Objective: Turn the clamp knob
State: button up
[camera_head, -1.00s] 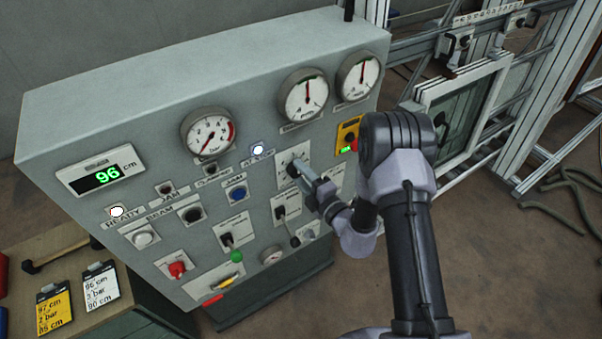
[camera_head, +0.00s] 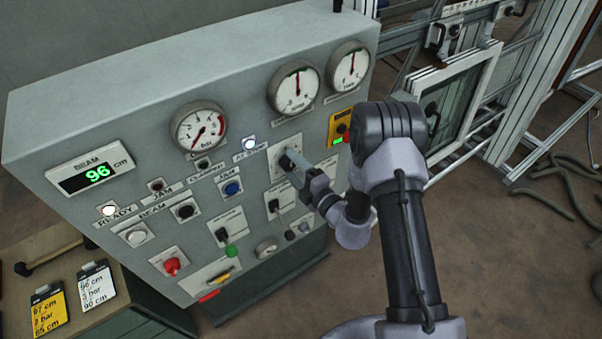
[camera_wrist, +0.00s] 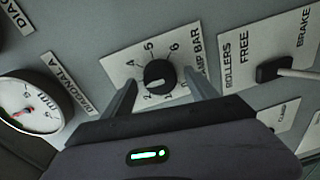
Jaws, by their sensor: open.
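The clamp knob (camera_wrist: 158,75) is a round black knob on a white plate marked with numbers and "CLAMP BAR". Its pale pointer mark faces down-left, near the 2. My gripper (camera_wrist: 161,78) is open in the wrist view, with one finger on each side of the knob and a gap showing on both sides. In the head view my gripper (camera_head: 296,167) is at the knob's plate (camera_head: 279,164) and partly covers it. Whether the fingertips reach past the knob's face is hard to tell.
The grey panel (camera_head: 120,110) carries gauges, buttons and switches. The rollers/brake lever (camera_wrist: 285,71) is right of the knob in the wrist view. A yellow box (camera_head: 342,126) is close to my arm. A window frame (camera_head: 455,100) stands at right.

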jog(key=b+v, duration=0.2)
jog(key=v, duration=1.5)
jog(key=shift+s, duration=0.1)
